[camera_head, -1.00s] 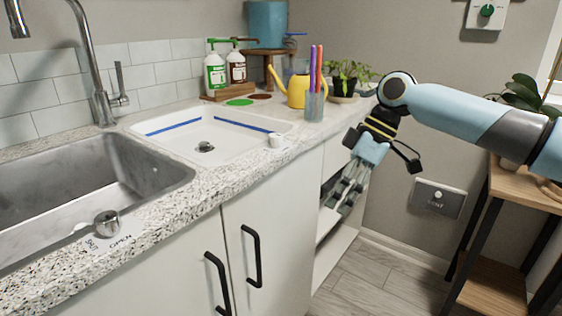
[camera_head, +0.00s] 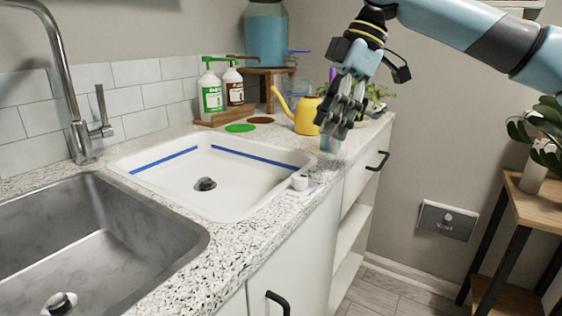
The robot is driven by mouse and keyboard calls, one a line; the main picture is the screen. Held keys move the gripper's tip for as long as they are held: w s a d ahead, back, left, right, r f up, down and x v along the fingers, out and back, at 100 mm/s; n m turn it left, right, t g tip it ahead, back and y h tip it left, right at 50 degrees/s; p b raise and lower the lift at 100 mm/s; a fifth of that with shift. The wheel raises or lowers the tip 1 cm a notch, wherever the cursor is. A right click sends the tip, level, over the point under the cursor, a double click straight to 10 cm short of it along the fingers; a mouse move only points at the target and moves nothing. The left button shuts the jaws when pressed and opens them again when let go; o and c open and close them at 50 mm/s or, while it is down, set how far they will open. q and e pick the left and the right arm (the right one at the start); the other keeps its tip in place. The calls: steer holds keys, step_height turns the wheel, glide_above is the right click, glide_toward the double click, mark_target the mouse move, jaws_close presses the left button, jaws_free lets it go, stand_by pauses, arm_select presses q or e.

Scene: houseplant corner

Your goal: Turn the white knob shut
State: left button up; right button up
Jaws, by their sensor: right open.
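A small white knob (camera_head: 299,182) sits on the speckled counter at the near right corner of the white basin. A faint label lies beside it; its wording is too small to read. My right gripper (camera_head: 336,128) points down from above, fingers apart and empty. In the picture it is above and slightly right of the knob, with a clear gap between them. My left gripper is out of view.
Behind my right gripper are a pen cup, mostly hidden, and a yellow watering can (camera_head: 307,113). A wall vent plate (camera_head: 447,219) and a wooden stand (camera_head: 540,203) are at right.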

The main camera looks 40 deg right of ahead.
steer(key=w+f, duration=0.1)
steer(key=b, duration=0.2)
glide_above(300, 175)
steer(key=s+d, duration=0.1)
steer(key=d, duration=0.1)
step_height(300, 175, down, 5)
steer(key=shift+s+a+r, duration=0.1)
steer(key=shift+r, duration=0.1)
steer(key=x, duration=0.4)
steer(key=shift+f, duration=0.15)
steer(key=shift+a+f, duration=0.1)
steer(key=shift+f, duration=0.05)
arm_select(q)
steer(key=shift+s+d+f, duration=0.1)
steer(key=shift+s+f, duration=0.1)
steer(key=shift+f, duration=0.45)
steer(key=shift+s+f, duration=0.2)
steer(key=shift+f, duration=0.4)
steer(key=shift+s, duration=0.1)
arm_select(e)
steer(key=shift+c, duration=0.2)
